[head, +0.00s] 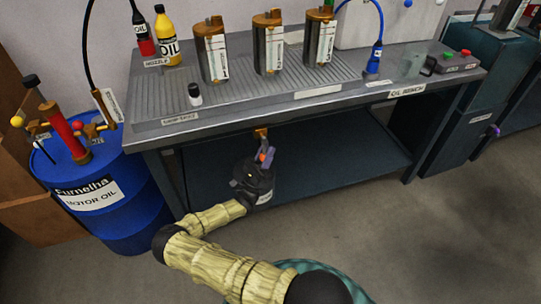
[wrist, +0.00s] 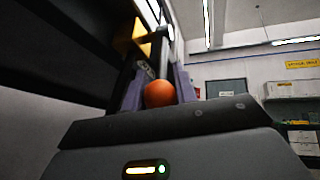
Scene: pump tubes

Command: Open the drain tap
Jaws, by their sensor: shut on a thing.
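The drain tap hangs under the front of the bench. Its brass body (head: 261,132) shows in the head view and also near the top of the wrist view (wrist: 141,36). Its lever ends in an orange ball knob (wrist: 158,94), which shows as a small orange spot in the head view (head: 262,157). My gripper (head: 266,155) points up below the bench edge. Its two purple fingers are on either side of the lever and knob in the wrist view, shut on the lever. The exact contact is partly hidden by the knob.
A blue motor oil drum (head: 115,212) stands left. The lower shelf (head: 330,158) is bare behind my gripper. The floor at right is clear.

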